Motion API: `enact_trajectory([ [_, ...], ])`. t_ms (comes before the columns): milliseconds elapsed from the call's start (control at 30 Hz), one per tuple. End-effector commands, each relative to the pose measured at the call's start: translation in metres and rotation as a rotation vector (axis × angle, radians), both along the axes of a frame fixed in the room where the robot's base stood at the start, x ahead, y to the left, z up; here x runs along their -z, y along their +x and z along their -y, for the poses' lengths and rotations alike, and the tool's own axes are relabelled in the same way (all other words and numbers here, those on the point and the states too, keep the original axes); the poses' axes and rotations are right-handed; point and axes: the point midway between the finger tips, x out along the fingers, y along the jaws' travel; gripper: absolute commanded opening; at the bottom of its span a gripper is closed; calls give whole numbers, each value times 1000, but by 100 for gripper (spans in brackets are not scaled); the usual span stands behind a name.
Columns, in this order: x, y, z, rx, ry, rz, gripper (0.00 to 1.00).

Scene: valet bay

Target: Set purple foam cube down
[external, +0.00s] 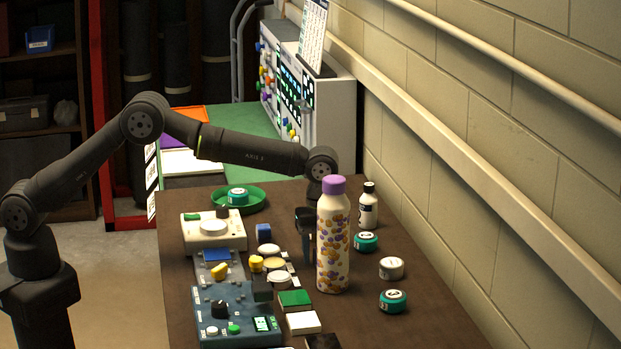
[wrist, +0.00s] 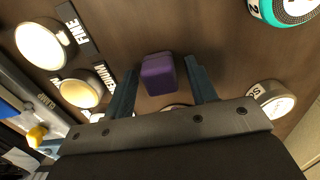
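The purple foam cube (wrist: 158,73) shows in the wrist view between the two fingers of my gripper (wrist: 160,66). A gap shows on each side of the cube, so the fingers are open and not pressed on it. The cube appears to rest on the brown tabletop, though its exact height is hard to tell. In the external view my gripper (external: 307,240) points down low over the table, just left of the patterned bottle. The cube cannot be seen there; the bottle and gripper hide that spot.
The tall patterned bottle (external: 333,240) with a purple cap stands close right of my gripper. A small black-capped bottle (external: 368,207) and several round weights, such as a teal one (external: 366,242), are farther right. Blue and white control boxes (external: 236,312) and switches crowd the left.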

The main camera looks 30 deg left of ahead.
Motion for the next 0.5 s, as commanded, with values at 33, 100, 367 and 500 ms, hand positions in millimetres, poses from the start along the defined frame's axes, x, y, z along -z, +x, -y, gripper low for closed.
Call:
enact_trajectory([
  [33, 0, 0, 0, 0, 0, 0, 52],
  [100, 0, 0, 0, 0, 0, 0, 52],
  [367, -26, 0, 0, 0, -3, 1, 52],
  [500, -57, 1, 1, 0, -4, 2, 52],
])
